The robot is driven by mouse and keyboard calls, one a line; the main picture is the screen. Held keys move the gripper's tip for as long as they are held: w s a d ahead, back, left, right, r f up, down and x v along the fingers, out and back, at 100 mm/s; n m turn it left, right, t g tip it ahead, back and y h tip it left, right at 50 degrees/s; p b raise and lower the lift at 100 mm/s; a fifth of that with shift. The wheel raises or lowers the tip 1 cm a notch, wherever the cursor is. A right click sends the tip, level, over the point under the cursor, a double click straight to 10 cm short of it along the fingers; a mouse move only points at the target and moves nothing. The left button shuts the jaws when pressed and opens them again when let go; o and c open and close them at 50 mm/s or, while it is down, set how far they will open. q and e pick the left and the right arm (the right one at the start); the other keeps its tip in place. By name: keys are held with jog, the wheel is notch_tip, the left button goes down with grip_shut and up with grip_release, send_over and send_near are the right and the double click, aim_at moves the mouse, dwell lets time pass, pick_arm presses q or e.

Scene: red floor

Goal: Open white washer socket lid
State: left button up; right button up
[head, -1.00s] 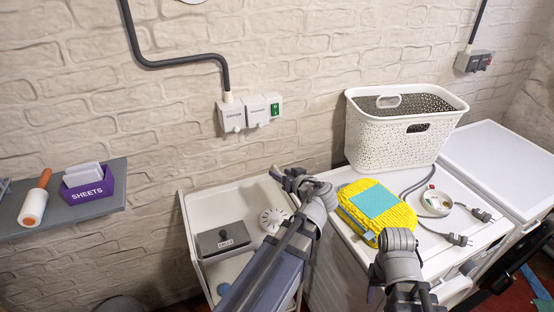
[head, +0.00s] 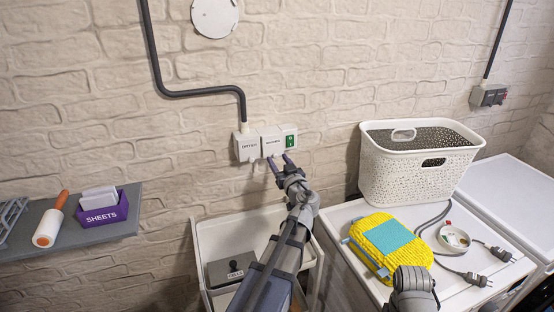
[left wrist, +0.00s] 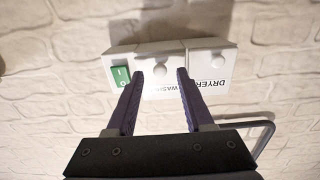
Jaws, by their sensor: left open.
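The white washer socket (head: 271,142) is on the brick wall, between the dryer socket (head: 247,148) on its left and a green switch (head: 290,139) on its right. Its lid is closed. My left gripper (head: 277,158) is open and empty just below the washer socket. In the left wrist view, which is upside down to the head view, the washer socket (left wrist: 160,88) lies between the two open fingertips (left wrist: 160,75). I cannot tell whether they touch it. The right gripper is not in view; only a grey part of the right arm shows at the bottom.
A white trolley (head: 203,235) with a grey box (head: 231,269) stands below. At right, a white machine top bears a perforated basket (head: 415,170), a yellow bundle with a blue patch (head: 389,236), a round dish (head: 454,238) and cables. A shelf (head: 25,234) is at left.

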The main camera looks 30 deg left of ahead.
pick_arm(q)
jog(key=shift+x, duration=0.9)
grip_shut()
dwell(0.9)
